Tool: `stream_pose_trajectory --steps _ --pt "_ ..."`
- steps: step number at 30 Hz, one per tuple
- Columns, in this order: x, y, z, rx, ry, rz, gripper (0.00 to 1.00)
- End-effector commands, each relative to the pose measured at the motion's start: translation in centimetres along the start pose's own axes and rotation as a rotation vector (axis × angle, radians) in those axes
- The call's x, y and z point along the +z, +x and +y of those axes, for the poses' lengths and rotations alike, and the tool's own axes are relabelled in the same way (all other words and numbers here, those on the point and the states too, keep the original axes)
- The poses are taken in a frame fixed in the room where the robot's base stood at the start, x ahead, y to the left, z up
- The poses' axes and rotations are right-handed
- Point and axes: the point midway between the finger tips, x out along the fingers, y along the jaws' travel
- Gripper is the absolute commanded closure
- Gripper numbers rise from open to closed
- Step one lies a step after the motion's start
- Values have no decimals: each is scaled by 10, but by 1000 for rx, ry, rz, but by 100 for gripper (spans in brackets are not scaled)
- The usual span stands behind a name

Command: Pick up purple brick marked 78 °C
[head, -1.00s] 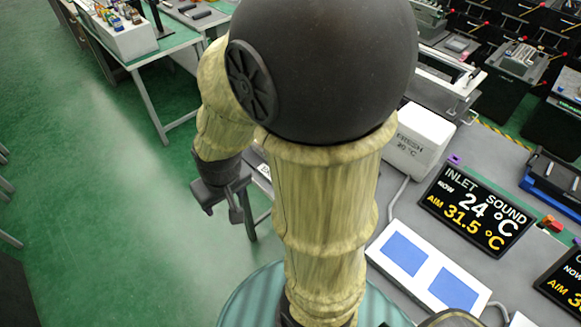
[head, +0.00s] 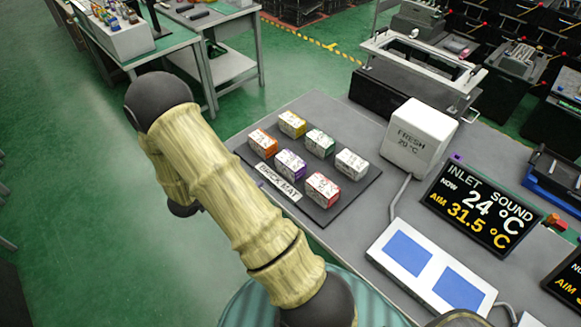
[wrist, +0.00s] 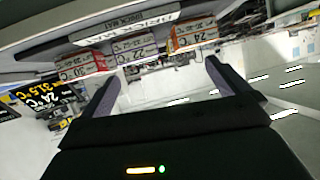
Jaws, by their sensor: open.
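The purple brick (head: 290,164) sits in the middle of the front row on the dark brick mat (head: 245,152), between the orange and red bricks. Its marking is too small to read in the head view. In the head view my arm hides the gripper.
Beside the purple brick are orange (head: 262,144), yellow (head: 293,124), green (head: 319,143), white (head: 352,164) and red (head: 322,190) bricks. A white box marked FRESH (head: 418,137) and a display (head: 478,207) stand to the right. Open floor lies left.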

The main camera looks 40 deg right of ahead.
Motion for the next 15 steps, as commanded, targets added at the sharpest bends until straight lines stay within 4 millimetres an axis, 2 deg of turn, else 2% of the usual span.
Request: stream_pose_trajectory --steps 3,6,15 --pt "7 5 23 113 -6 102 0" --pt "7 5 31 153 -6 139 0" --pt "6 5 31 156 -5 142 0"
